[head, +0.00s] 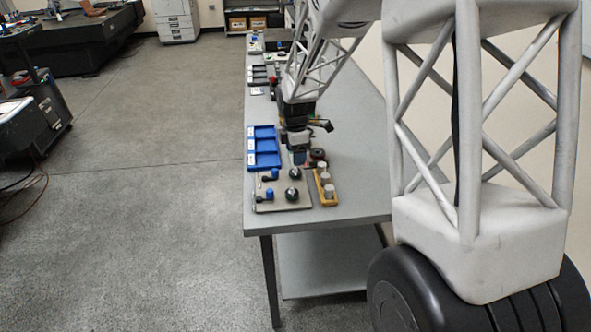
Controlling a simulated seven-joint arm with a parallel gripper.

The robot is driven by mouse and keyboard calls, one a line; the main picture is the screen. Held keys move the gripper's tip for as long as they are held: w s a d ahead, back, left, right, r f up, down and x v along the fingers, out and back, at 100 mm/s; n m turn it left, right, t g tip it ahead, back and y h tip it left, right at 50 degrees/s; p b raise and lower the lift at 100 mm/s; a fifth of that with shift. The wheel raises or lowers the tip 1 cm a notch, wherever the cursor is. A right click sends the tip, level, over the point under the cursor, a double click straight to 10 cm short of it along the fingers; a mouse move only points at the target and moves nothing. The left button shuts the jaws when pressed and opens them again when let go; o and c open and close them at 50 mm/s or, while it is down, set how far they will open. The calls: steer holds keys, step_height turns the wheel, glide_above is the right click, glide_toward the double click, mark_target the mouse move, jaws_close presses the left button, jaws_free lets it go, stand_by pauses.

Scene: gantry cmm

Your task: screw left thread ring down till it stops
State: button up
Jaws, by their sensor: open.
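A flat light board (268,207) lies near the front end of the grey bench and carries small dark and blue parts. One dark round part (292,195) sits towards its front and another dark round part (295,173) behind it. Blue pieces with dark handles sit at its left. These may be the gauges and thread rings; at this size I cannot tell which is the left thread ring or how far down it sits. My gripper (299,159) is open and points down above the back right of the board. It partly hides what lies behind it.
A blue tray (250,152) with several compartments lies behind the board. A yellow-brown holder (331,200) with grey cylinders stands right of it, and a dark and red round item (318,155) behind that. The bench (355,195) is clear to the right.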

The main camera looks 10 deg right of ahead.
mark_target(296, 169)
steer(key=shift+f, duration=3.55)
steer(key=c, duration=0.9)
